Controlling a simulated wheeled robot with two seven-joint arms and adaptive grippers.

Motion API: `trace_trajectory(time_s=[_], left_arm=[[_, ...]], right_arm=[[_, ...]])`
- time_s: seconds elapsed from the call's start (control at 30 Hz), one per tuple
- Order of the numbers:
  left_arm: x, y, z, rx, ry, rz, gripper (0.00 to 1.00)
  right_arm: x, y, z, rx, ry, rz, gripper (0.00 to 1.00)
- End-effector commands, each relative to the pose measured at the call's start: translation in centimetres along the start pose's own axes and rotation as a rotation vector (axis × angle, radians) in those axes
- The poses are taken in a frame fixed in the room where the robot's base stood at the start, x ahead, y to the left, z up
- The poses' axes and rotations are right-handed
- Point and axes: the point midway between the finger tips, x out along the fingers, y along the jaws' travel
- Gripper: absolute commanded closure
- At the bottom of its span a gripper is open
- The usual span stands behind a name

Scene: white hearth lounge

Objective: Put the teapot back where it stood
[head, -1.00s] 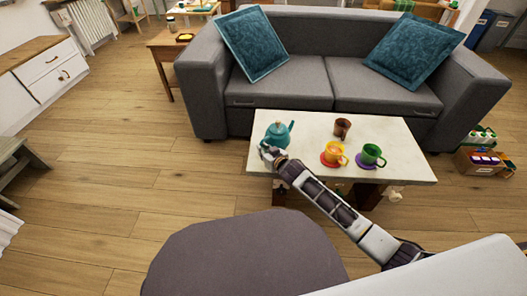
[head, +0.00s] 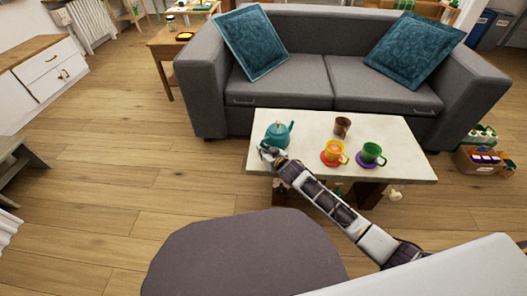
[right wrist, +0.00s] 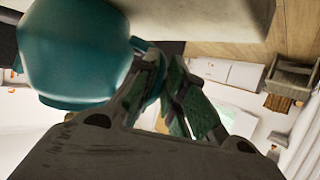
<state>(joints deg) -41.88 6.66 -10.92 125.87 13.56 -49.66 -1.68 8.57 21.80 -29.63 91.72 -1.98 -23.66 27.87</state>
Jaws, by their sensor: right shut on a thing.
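The teal teapot (head: 279,134) is at the left end of the white coffee table (head: 310,120). My right gripper (head: 269,154) reaches in from the right and is at the teapot's near side. In the right wrist view the teapot's rounded body (right wrist: 75,45) fills the upper left, close to the fingers (right wrist: 172,95). The right gripper is shut on the teapot; the part between the fingers is mostly hidden. From the head view I cannot tell whether the teapot touches the tabletop. My left gripper is not in view.
A brown cup (head: 342,127) stands towards the table's back. A yellow-orange cup (head: 333,150) on a red saucer and a green cup (head: 372,152) on a purple saucer stand to the right of the teapot. A grey sofa (head: 300,80) is behind the table.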

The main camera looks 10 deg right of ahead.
Motion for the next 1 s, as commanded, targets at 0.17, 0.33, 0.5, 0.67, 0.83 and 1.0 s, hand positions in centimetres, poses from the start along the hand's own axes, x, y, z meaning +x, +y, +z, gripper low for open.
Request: trace_trajectory(time_s=[0.17, 0.33, 0.5, 0.67, 0.83, 1.0], left_arm=[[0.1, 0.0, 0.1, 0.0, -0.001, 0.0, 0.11], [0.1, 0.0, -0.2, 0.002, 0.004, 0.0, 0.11], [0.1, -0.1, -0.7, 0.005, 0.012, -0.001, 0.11], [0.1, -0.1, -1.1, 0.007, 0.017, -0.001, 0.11], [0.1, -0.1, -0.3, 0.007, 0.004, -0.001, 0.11], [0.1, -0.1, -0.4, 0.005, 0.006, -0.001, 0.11]], right_arm=[[0.1, 0.0, -0.2, -0.003, 0.007, -0.001, 1.0], [0.1, 0.0, -0.1, -0.002, 0.007, -0.001, 0.77], [0.1, 0.0, 0.0, -0.001, 0.004, 0.0, 0.63], [0.1, 0.0, 0.1, -0.001, 0.002, 0.0, 0.63], [0.0, 0.0, 0.5, 0.001, -0.004, 0.0, 0.63], [-0.5, 0.0, 0.3, 0.001, -0.002, 0.0, 0.63]])
